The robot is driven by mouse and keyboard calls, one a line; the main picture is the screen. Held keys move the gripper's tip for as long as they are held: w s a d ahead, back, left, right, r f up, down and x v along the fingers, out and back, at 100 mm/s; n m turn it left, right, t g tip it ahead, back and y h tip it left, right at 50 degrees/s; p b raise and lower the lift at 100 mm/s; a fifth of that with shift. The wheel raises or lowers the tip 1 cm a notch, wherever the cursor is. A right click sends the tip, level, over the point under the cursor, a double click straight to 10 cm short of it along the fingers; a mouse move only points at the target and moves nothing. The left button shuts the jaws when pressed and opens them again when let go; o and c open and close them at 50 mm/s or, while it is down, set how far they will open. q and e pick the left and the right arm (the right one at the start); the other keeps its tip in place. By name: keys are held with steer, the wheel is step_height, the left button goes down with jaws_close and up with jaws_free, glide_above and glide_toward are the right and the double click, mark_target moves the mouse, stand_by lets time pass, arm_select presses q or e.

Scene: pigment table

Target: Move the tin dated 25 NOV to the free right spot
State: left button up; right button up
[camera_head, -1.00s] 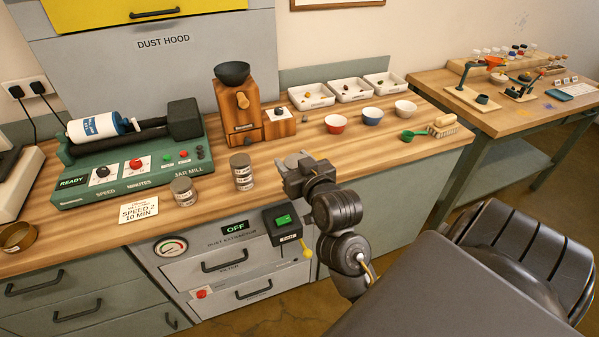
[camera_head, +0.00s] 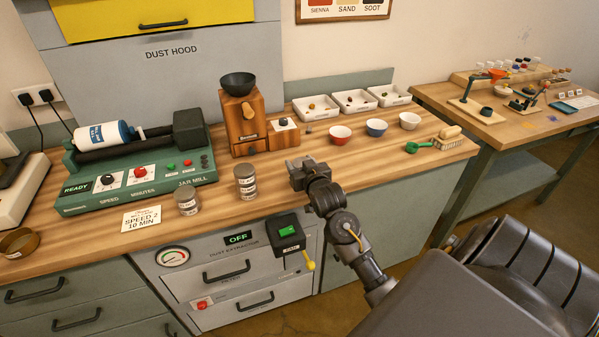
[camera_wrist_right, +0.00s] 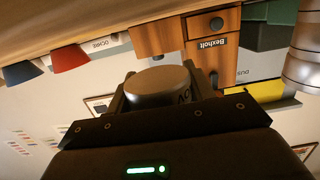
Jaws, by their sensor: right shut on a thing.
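My right gripper (camera_head: 297,167) is shut on a grey metal tin over the counter's front part, right of the stacked tins. The held tin (camera_wrist_right: 160,86) shows between the fingers in the right wrist view; only a scrap of its label shows, so I cannot read the date. In the head view the gripper mostly hides it, and I cannot tell whether it touches the counter. A stack of tins (camera_head: 246,182) stands left of the gripper. A single tin (camera_head: 187,201) stands farther left. Their dates are too small to read. My left gripper is not in view.
The wooden mill (camera_head: 243,125) stands behind the stack. The green jar mill (camera_head: 140,178) and a speed card (camera_head: 142,217) are left. Bowls, including a red one (camera_head: 340,135), stand to the right. The counter (camera_head: 345,172) is clear right of my gripper.

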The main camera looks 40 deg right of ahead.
steer(key=shift+w+d+f, duration=0.3)
steer(key=shift+w+f, duration=0.2)
steer(key=shift+f, duration=0.25)
steer(key=shift+f+p, duration=0.4)
steer(key=shift+f, duration=1.2)
steer(key=o, duration=1)
steer(key=shift+f, duration=0.15)
steer(key=shift+r, duration=0.25)
steer(key=b+v, duration=0.1)
steer(key=v, duration=1.1)
